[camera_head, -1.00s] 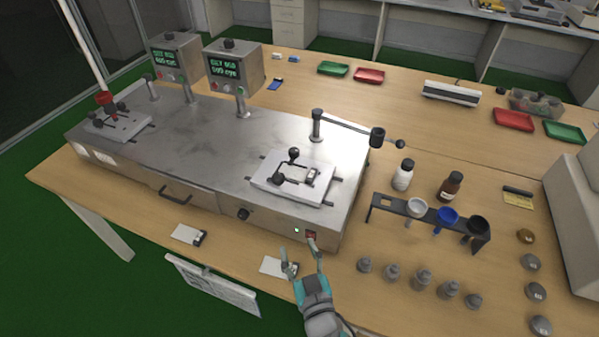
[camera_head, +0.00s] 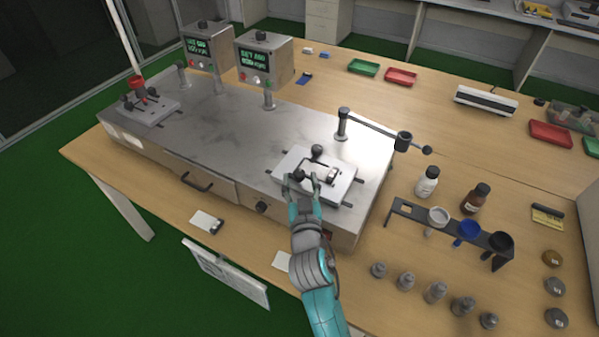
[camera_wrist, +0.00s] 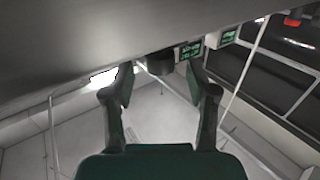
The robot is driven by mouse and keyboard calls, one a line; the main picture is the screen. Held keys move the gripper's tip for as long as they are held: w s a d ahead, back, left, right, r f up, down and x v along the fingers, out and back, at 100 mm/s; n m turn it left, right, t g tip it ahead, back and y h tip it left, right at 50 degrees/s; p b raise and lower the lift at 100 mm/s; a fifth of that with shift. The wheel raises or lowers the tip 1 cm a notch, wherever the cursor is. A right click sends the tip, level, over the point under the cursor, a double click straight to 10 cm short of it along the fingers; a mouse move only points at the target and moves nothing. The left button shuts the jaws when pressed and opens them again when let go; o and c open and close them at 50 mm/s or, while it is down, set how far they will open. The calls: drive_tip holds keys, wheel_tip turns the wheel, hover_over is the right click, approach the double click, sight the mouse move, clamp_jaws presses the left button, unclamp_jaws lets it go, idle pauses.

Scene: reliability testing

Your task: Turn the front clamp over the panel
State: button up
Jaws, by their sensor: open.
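The white fixture plate (camera_head: 343,190) lies on the right end of the steel machine. It carries two dark clamp knobs: the front clamp (camera_head: 299,174) near its front left edge and a rear clamp (camera_head: 317,151) behind it. A small light panel piece (camera_head: 332,175) sits right of the front clamp. My gripper (camera_head: 303,183) is open at the plate's front edge, its fingertips close around the front clamp's knob; I cannot tell whether they touch it. In the wrist view, a dark round knob (camera_wrist: 160,62) shows between the spread fingers (camera_wrist: 161,80).
A post with a swing arm (camera_head: 372,128) stands behind the plate. Two display boxes (camera_head: 264,62) rise at the back. A second fixture (camera_head: 148,107) is at the left. Bottles, a cup rack (camera_head: 450,228) and several weights stand to the right.

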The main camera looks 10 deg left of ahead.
sight(299, 178)
drive_tip(key=shift+x, duration=1.6)
clamp_jaws()
